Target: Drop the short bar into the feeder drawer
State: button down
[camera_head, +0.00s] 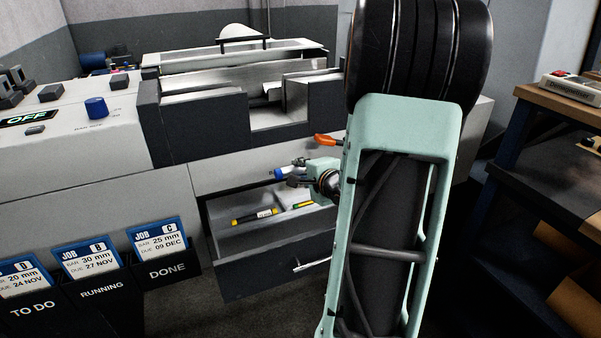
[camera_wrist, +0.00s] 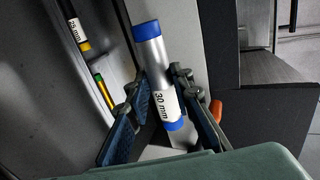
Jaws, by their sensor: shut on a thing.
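My gripper (camera_wrist: 160,98) is shut on a short silver bar (camera_wrist: 153,65) with blue ends and a "30 mm" label. In the head view, my gripper (camera_head: 304,174) and the bar's blue end (camera_head: 280,172) show above the back of the open feeder drawer (camera_head: 270,272), close to the machine front. My arm hides the drawer's right part. In the wrist view, the bar appears to the right of the drawer's pale edge. Inside the drawer lie a dark bar with yellow ends (camera_head: 254,216) and a yellow-green piece (camera_head: 301,205); a "25 mm" label shows in the wrist view (camera_wrist: 74,30).
The machine's grey housing (camera_head: 215,125) stands behind the drawer, with an orange-handled lever (camera_head: 327,140) close to my gripper. Job card holders (camera_head: 90,300) hang at the left. A shelf unit (camera_head: 545,150) stands at the right. The drawer's middle has free floor.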

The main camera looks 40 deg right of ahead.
jog(key=shift+f+b, duration=0.75)
jog(key=shift+f, duration=0.1)
jog(key=c, duration=1.6)
grip_release()
jog(key=v, duration=1.2)
jog(key=shift+a, duration=0.1)
